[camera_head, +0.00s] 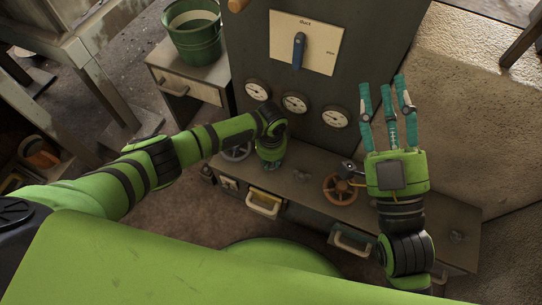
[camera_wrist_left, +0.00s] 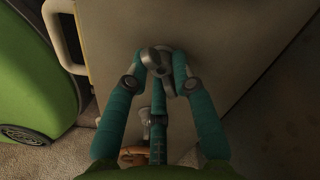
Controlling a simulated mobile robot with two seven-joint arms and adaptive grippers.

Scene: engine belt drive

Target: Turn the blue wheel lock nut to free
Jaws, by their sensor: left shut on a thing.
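My left gripper (camera_head: 271,158) points down at the front of the bench, just right of the blue wheel (camera_head: 236,152), which my arm partly hides. In the left wrist view its teal fingers (camera_wrist_left: 160,72) close around a small grey metal piece (camera_wrist_left: 152,58) on a pale panel, which looks like the blue wheel lock nut. The fingers cover much of it, so its turn angle is hard to tell. My right gripper (camera_head: 389,105) is open and empty, its fingers spread and pointing up, above the right part of the bench.
A red-brown wheel (camera_head: 339,189) sits on the bench (camera_head: 300,192) near a brass fitting. Gauges (camera_head: 295,103) and a blue lever (camera_head: 299,50) are on the upright panel. Drawer handles (camera_head: 264,205) stick out in front. A green bucket (camera_head: 194,35) stands at the back left.

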